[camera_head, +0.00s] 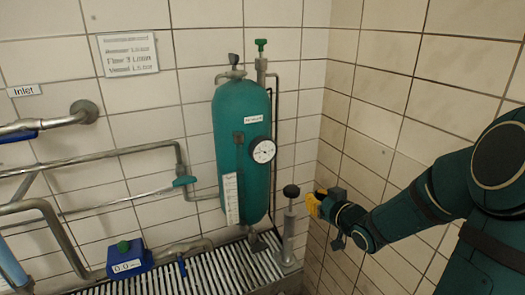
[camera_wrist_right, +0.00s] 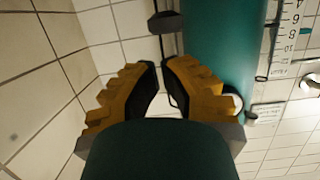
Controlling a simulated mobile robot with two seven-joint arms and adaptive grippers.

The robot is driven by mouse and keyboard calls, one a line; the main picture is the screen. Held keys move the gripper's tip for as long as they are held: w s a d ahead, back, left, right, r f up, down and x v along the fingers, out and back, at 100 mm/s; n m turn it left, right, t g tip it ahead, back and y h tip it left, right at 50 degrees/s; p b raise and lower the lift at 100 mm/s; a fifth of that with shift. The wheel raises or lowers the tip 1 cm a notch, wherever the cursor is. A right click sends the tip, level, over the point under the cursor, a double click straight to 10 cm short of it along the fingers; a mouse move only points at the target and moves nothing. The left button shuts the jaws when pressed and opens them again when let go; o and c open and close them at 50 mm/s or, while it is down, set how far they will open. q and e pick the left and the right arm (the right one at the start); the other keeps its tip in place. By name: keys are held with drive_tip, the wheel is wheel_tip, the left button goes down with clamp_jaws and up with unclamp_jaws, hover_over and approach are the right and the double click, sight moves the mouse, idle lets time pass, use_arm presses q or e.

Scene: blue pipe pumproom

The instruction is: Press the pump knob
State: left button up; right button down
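The pump knob (camera_head: 291,191) is a dark round cap on top of a grey upright pump cylinder (camera_head: 288,235), at the right of the green tank. In the right wrist view the dark knob (camera_wrist_right: 166,22) shows just beyond the fingertips. My right gripper (camera_head: 312,205), with yellow fingers, is just right of the knob and seems slightly lower, with a small gap to it. In the right wrist view its fingertips (camera_wrist_right: 160,64) are almost together, with nothing held between them. My left gripper is not in view.
A green tank (camera_head: 241,150) with a round gauge (camera_head: 263,150) stands left of the pump. Grey pipes (camera_head: 95,160) and a blue box (camera_head: 128,260) are at the left. A tiled wall (camera_head: 365,110) is close at the right. A slatted grate (camera_head: 222,268) lies below.

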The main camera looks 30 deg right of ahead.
idle(0.4)
wheel_tip(320, 180, up, 6)
drive_tip(key=p, duration=0.3)
drive_tip(key=shift+s, duration=0.15)
drive_tip(key=b, duration=0.2)
hover_over(296, 189)
drive_tip(key=f, duration=0.2)
drive_tip(key=shift+w+f, duration=0.2)
drive_tip(key=shift+f, duration=0.15)
wheel_tip(296, 189, down, 3)
drive_tip(key=shift+s+r+b, duration=0.15)
drive_tip(key=shift+r+b, duration=0.05)
drive_tip(key=shift+b, duration=0.25)
drive_tip(key=shift+f, duration=0.6)
